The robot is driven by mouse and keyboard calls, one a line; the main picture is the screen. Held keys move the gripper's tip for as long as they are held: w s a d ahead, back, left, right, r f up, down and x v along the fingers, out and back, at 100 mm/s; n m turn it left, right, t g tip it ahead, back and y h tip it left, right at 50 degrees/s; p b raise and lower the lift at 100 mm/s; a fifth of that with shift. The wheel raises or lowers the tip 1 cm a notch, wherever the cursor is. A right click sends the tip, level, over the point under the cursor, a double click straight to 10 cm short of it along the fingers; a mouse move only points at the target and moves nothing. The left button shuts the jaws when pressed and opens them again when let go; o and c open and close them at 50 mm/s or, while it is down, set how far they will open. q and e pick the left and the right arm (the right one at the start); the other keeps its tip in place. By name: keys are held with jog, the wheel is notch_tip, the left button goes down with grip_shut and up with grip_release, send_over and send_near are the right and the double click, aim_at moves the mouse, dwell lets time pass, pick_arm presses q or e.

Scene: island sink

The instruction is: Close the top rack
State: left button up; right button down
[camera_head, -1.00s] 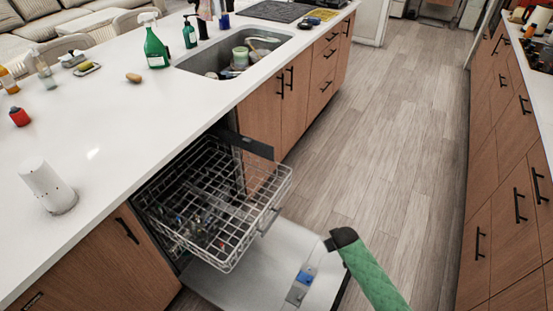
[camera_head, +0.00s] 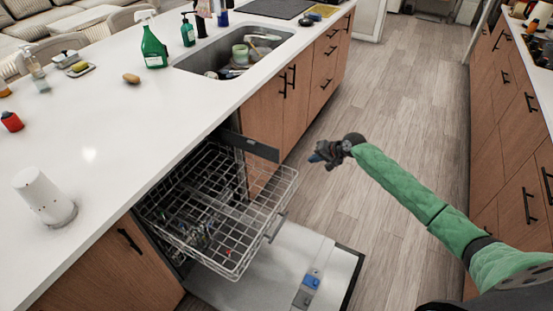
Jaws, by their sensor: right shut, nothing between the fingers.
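The top rack (camera_head: 277,196) is a grey wire basket, pulled out of the dishwasher under the island counter. A few small items lie in its bottom. The dishwasher door (camera_head: 262,278) is folded down flat below it, with a blue and grey dispenser on it. My right gripper (camera_head: 316,157) is at the end of the green arm, above the floor to the right of the rack's far corner. It is shut and empty, apart from the rack. My left gripper is not in view.
The white counter (camera_head: 120,120) runs along the left, with a white cylinder (camera_head: 44,196) near its edge. The sink (camera_head: 235,58) lies beyond the dishwasher. Drawers (camera_head: 510,150) line the right side. The wooden floor (camera_head: 400,110) between is clear.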

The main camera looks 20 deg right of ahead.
pick_arm(q)
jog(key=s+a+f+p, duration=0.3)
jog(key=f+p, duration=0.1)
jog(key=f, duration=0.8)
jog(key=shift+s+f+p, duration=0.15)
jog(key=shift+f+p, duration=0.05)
jog(key=shift+p, duration=0.15)
pick_arm(e)
jog(key=w+a+f+m, duration=0.3)
jog(key=w+a+f, duration=0.3)
jog(key=w+a, duration=0.2)
jog(key=shift+a+y, duration=0.3)
jog(key=shift+a, duration=0.1)
jog(key=shift+f, duration=0.1)
